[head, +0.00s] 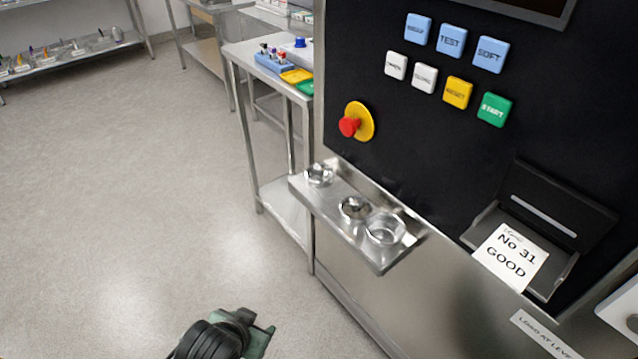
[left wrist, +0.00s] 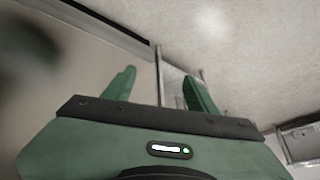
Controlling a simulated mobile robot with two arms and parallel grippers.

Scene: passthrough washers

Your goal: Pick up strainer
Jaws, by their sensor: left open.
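Three small round metal pieces sit in a row on a narrow steel shelf (head: 337,222) on the front of the machine. The far one (head: 319,174) and the near one (head: 385,229) look like shiny, clear-toned cups. The middle one (head: 355,208) looks darker inside. I cannot tell for sure which is the strainer. My left gripper (head: 258,328) is at the bottom of the head view, below and left of the shelf and well apart from it. In the left wrist view its green fingers (left wrist: 158,82) are spread with nothing between them. My right gripper is not in view.
The black machine panel (head: 400,130) carries several buttons and a red emergency knob (head: 349,126). A printed slip (head: 510,256) reading "No 31 GOOD" lies in a slot at right. A steel table (head: 245,52) with coloured trays stands behind. The floor (head: 130,190) at left is clear.

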